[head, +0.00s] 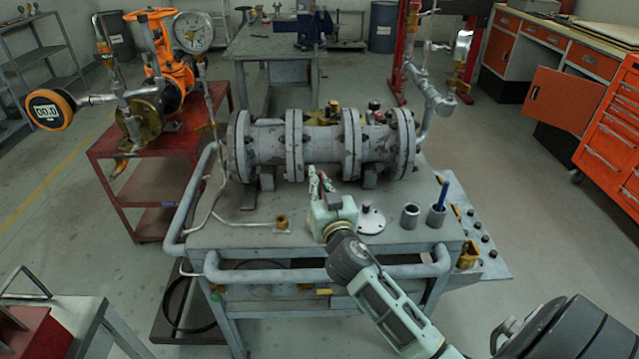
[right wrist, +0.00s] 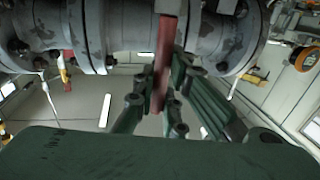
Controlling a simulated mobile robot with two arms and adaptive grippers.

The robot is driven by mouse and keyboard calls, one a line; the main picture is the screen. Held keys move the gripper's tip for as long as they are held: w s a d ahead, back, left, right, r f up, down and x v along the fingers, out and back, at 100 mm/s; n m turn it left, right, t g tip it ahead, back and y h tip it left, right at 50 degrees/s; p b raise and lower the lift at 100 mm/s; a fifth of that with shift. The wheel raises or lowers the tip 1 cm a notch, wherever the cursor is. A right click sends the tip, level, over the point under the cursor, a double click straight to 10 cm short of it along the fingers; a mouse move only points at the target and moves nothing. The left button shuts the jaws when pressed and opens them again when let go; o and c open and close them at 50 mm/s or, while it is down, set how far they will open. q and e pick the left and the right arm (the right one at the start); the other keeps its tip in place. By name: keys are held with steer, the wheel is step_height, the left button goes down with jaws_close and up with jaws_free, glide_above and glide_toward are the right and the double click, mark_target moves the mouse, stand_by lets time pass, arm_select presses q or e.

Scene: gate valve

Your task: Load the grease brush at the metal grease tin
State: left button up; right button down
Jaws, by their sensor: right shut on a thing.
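My right gripper (head: 318,184) is in front of the flanged grey pipe valve body, above the work table. In the right wrist view its fingers (right wrist: 155,92) are shut on a reddish-brown, flat stick, likely the grease brush's handle (right wrist: 165,50). I cannot tell which holds grease. The gripper is apart from both. My left gripper is not in view.
The grey valve body (head: 270,147) lies across the table (head: 235,236) behind the gripper. A round flange disc (head: 371,220) lies between gripper and tins. A small brass part (head: 282,222) lies at left. A tubular rail (head: 300,272) runs along the front edge.

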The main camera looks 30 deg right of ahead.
mark_target(319, 171)
steer(key=shift+f+b, duration=0.55)
stand_by(1.1)
step_height(319, 171, up, 7)
steer(key=p, duration=0.6)
steer(key=shift+r, duration=0.1)
stand_by(0.7)
